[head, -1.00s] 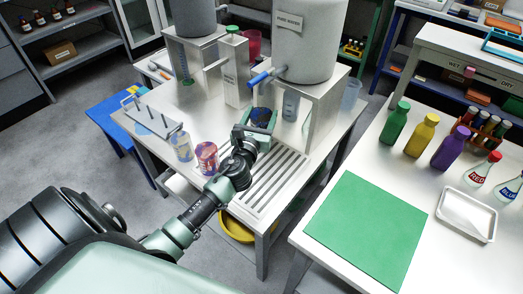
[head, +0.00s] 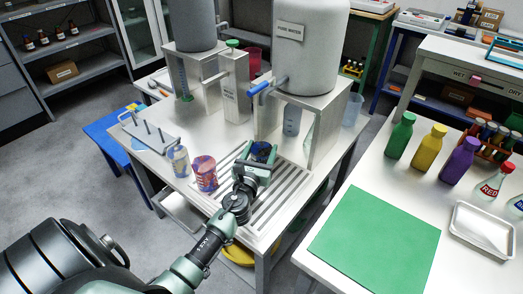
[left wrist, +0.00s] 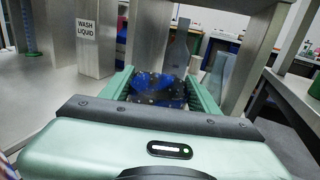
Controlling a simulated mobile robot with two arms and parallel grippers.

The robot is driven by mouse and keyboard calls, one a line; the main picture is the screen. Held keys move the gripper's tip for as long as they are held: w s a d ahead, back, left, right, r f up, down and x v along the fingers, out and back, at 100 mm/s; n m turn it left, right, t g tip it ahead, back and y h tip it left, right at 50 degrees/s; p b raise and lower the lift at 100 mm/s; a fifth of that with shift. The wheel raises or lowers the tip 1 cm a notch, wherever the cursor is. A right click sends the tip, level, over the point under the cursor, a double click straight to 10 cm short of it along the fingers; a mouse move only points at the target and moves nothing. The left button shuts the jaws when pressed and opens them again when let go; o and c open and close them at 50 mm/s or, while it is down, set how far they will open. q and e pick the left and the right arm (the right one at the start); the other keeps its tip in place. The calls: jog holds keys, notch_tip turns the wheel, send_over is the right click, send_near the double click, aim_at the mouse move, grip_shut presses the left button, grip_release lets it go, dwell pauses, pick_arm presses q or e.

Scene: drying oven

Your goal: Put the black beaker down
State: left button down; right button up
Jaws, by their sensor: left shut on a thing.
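The black beaker (head: 261,151), dark with blue patches, is between the fingers of my left gripper (head: 256,163). The gripper is shut on it. The beaker is over the far part of the slotted drain grid (head: 222,208), in front of the pure water tank's stand. I cannot tell whether its base touches the grid. In the left wrist view the beaker (left wrist: 158,88) shows between the two green fingers, its lower part hidden by the gripper body. My right gripper is not in view.
A green mat (head: 375,242) lies bare on the right table.

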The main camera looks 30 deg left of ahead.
pick_arm(q)
jog(key=shift+c, duration=2)
grip_release()
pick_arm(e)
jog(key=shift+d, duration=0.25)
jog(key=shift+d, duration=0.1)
pick_arm(q)
jog(key=shift+s+r+p, duration=0.1)
jog(key=shift+s+p, duration=0.05)
jog(key=shift+p, duration=0.15)
jog(key=b+v, duration=0.1)
jog(key=v, duration=0.9)
jog(key=shift+s+d, duration=0.15)
jog(key=shift+s, duration=0.2)
jog(key=shift+s+d, duration=0.15)
jog(key=shift+s, duration=0.3)
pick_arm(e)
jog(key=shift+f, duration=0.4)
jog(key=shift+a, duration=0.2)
